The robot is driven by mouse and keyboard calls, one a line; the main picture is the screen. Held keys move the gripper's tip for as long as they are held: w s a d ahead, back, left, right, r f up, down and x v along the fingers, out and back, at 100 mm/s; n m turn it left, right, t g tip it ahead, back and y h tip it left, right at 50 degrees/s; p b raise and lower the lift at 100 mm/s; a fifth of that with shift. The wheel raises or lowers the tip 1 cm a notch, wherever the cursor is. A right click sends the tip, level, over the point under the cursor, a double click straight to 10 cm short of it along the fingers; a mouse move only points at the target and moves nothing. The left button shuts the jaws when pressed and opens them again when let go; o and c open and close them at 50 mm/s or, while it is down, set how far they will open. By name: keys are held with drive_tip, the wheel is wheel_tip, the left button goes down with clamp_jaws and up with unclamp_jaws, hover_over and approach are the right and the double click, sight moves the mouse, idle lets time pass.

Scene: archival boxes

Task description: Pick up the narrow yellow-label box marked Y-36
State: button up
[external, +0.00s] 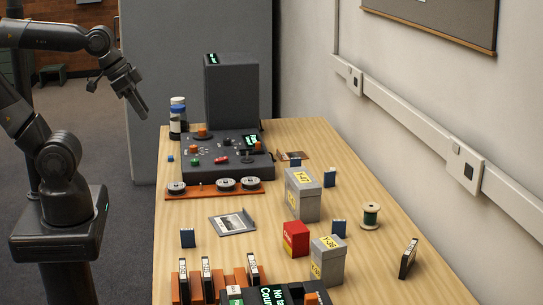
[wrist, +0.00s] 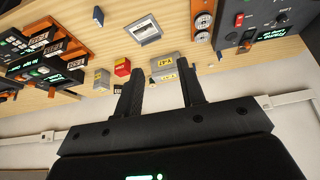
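The narrow grey box marked Y-36 (external: 328,262) stands upright on the table's near right part, with yellow labels on its lid and front. In the wrist view a small grey box with a yellow label (wrist: 101,79), next to the red box, appears to be this one; its text is too small to read. My gripper (external: 140,108) is in the air left of the table's far end, well away from the box. In the wrist view my gripper (wrist: 158,72) has its fingers wide apart, with nothing held between them.
A larger grey yellow-label box, seemingly Y-47 (external: 303,196), stands behind the Y-36 box. A red box (external: 296,239) is close at its left, a small blue box (external: 339,228) behind it.

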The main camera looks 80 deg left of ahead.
drive_tip(key=shift+o, duration=0.4)
drive_tip(key=o, duration=0.9)
